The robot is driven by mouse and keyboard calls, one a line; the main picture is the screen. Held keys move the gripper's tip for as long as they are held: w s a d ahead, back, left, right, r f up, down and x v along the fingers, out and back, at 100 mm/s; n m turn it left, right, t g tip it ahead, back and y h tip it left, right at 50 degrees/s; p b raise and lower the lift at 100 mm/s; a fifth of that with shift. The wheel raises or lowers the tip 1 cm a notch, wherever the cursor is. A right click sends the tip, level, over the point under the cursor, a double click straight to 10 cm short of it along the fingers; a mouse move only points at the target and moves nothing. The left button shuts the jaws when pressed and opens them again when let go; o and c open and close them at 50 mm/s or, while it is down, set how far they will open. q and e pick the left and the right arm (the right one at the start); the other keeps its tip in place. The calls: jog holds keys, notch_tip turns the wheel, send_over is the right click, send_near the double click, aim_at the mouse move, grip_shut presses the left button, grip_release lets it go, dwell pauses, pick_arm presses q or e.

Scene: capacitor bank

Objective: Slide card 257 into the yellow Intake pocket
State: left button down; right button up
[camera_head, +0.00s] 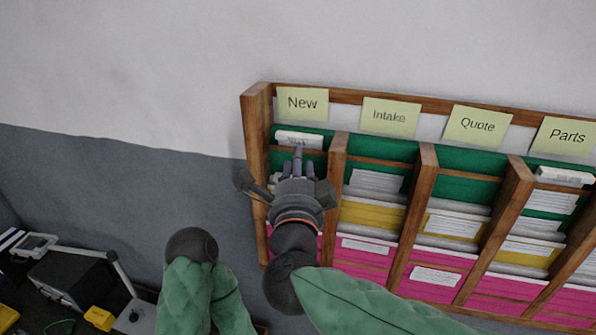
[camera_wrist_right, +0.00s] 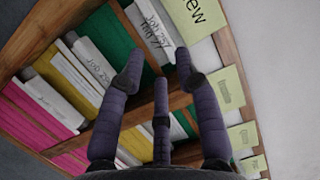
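Card 257 (camera_head: 299,139) is a white card in the green pocket at the top of the New column. The wrist view shows it upside of my fingers with "Job 257" written on it (camera_wrist_right: 152,28). My right gripper (camera_head: 298,157) is in front of that pocket, its fingers pointing at the card. In the right wrist view the fingers (camera_wrist_right: 160,70) are spread apart near the card, and I see no grip on it. The yellow Intake pocket (camera_head: 370,215) is in the column to the right, with white cards showing above its front.
The wooden rack (camera_head: 256,130) has upright dividers between columns. Label notes read New, Intake (camera_head: 390,117), Quote (camera_head: 477,124) and Parts (camera_head: 566,136). Other cards fill many pockets. A dark box (camera_head: 75,280) and yellow items lie at lower left. Bare wall is left of the rack.

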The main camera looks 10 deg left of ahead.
aim_at(299, 141)
jog(key=shift+p+x, duration=0.3)
jog(key=shift+x, duration=3.5)
jog(key=shift+w, duration=0.1)
grip_shut()
